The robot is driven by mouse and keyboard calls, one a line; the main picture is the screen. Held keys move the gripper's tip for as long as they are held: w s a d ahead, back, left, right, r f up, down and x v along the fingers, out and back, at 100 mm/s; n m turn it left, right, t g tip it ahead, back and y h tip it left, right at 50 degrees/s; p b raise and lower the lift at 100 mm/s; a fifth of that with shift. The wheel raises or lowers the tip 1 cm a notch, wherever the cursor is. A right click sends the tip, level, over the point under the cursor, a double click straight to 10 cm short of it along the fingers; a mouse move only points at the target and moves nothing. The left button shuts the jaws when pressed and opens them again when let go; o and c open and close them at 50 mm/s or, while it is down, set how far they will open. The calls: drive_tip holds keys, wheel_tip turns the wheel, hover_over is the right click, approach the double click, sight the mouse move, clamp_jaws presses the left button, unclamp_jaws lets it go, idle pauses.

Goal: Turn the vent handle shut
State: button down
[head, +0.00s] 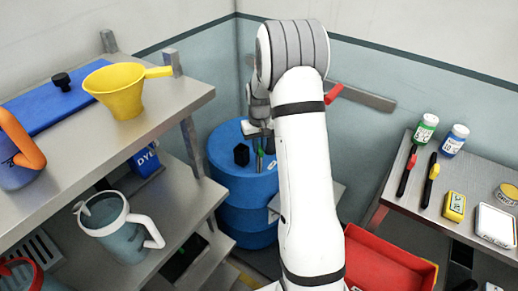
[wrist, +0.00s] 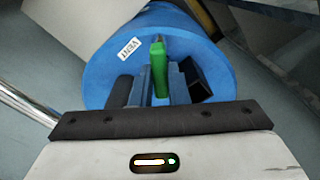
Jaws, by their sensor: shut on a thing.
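The vent handle (wrist: 158,66) is a green lever on top of the blue drum (wrist: 105,60), beside a white label (wrist: 130,47) that appears to read VENT. My gripper (wrist: 158,88) is shut on the handle, with a grey finger on each side of it. In the wrist view the handle points away from the gripper, roughly upright in the picture. In the head view the drum (head: 225,165) stands in the corner, and a bit of green handle (head: 260,161) shows below my gripper (head: 260,143).
A black block (head: 241,154) stands on the drum top, close to the gripper. A steel shelf (head: 165,105) with a yellow funnel (head: 118,92) stands at left. A red tray (head: 385,265) and a bench (head: 430,205) with bottles and markers are at right.

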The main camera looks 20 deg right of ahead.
sight(259, 147)
drive_tip(key=m+b, duration=0.2)
drive_tip(key=m, duration=0.3)
drive_tip(key=shift+m, duration=0.3)
drive_tip(key=m+b, duration=0.1)
drive_tip(key=m, duration=0.3)
drive_tip(key=shift+m, duration=0.4)
drive_tip(key=c, duration=1.4)
unclamp_jaws()
wheel_tip(259, 147, up, 7)
drive_tip(key=shift+r+b, duration=0.2)
drive_tip(key=shift+b, duration=0.3)
drive_tip(key=shift+r, duration=0.2)
